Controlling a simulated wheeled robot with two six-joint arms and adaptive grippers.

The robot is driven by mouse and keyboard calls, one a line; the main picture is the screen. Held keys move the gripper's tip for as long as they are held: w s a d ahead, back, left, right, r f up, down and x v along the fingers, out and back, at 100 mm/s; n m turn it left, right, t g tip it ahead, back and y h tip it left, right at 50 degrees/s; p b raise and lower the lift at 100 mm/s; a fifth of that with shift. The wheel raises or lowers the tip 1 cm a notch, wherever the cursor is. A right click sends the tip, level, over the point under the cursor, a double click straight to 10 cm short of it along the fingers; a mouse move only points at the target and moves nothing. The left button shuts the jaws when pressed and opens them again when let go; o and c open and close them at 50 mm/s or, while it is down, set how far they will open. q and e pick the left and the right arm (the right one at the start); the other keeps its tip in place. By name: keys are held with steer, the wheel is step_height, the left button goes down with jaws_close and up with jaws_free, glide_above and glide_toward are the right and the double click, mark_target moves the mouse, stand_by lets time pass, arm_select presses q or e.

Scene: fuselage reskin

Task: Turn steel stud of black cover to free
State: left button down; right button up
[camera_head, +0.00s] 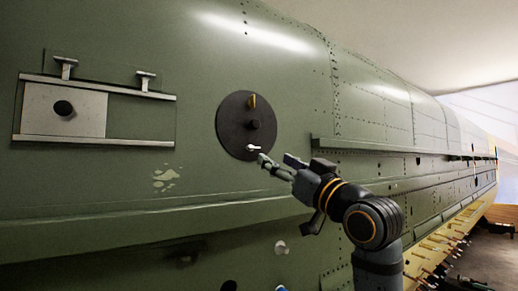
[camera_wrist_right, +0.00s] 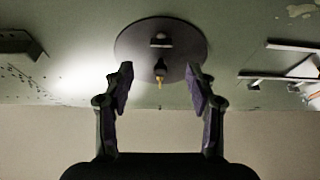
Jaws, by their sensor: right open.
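The round black cover (camera_head: 232,127) sits on the green fuselage skin in the middle of the head view. It has a yellow piece (camera_head: 253,101) near its top, a dark knob (camera_head: 254,124) in its middle and a small steel stud (camera_head: 253,148) near its lower edge. My right gripper (camera_head: 275,163) is open and empty, just below and right of the stud. In the wrist view the cover (camera_wrist_right: 130,42) appears upside down beyond the open fingers (camera_wrist_right: 160,85), with the pale stud (camera_wrist_right: 160,41) above the knob and yellow piece. My left gripper is not in view.
A slotted rail frame with a pale plate (camera_head: 42,108) is fixed to the skin at left. A ledge (camera_head: 350,146) runs along the fuselage at right, and a lower ledge (camera_head: 120,218) runs below the cover. The skin around the cover is mostly clear.

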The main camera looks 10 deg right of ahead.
mark_target(254, 149)
steer(key=p+x, duration=0.2)
steer(key=x, duration=0.5)
steer(key=shift+w+a+p, duration=0.3)
steer(key=shift+p, duration=0.1)
steer(key=shift+w+r, duration=0.1)
steer(key=shift+w, duration=0.25)
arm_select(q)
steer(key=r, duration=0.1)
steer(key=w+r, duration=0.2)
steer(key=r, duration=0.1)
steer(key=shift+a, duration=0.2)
arm_select(e)
steer(key=shift+w+a, duration=0.1)
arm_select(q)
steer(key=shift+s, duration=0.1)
arm_select(e)
steer(key=shift+c, duration=0.2)
steer(key=c, duration=1.1)
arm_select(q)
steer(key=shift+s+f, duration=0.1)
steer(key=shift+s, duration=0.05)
